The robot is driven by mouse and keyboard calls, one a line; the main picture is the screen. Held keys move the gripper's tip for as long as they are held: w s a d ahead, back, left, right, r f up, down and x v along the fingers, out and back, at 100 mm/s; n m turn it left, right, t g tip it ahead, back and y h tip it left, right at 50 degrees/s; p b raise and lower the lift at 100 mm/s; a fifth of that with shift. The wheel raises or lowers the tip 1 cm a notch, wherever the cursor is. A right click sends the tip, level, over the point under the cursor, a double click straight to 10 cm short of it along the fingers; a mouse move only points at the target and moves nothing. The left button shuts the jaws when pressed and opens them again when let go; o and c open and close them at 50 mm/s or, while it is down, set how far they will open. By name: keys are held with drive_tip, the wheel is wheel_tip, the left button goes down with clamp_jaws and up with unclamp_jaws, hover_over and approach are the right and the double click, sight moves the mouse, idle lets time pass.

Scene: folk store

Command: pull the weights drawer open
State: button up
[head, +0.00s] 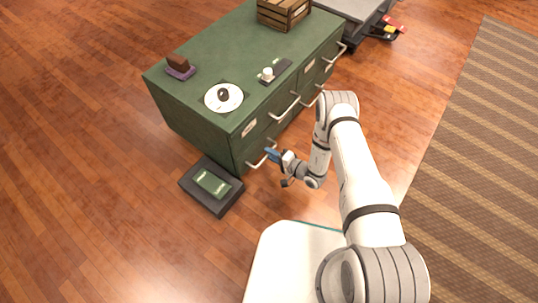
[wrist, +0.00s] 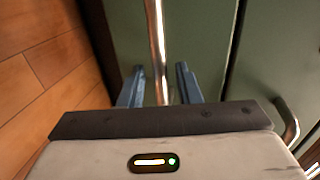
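A green cabinet (head: 193,112) has several drawers with metal bar handles and small label plates; the labels are too small to read, so I cannot tell which drawer is the weights drawer. My gripper (head: 272,155) is at the near end of the cabinet front, by a low drawer handle (head: 257,162). In the wrist view my gripper (wrist: 159,78) is open. Its two blue fingers stand on either side of the bar handle (wrist: 158,40), with gaps visible on both sides. The drawer front (wrist: 200,35) behind looks closed.
A dark box with a green top (head: 213,183) lies on the floor by the cabinet's near end. On the cabinet top are a white disc (head: 223,97), a small scale-like item (head: 268,73), a purple-based block (head: 180,67) and a wooden crate (head: 284,14). Another handle (wrist: 290,125) is at right.

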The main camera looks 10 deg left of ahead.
drive_tip(key=shift+w+a+f, duration=0.1)
drive_tip(key=shift+w+a, duration=0.15)
drive_tip(key=shift+a, duration=0.4)
clamp_jaws()
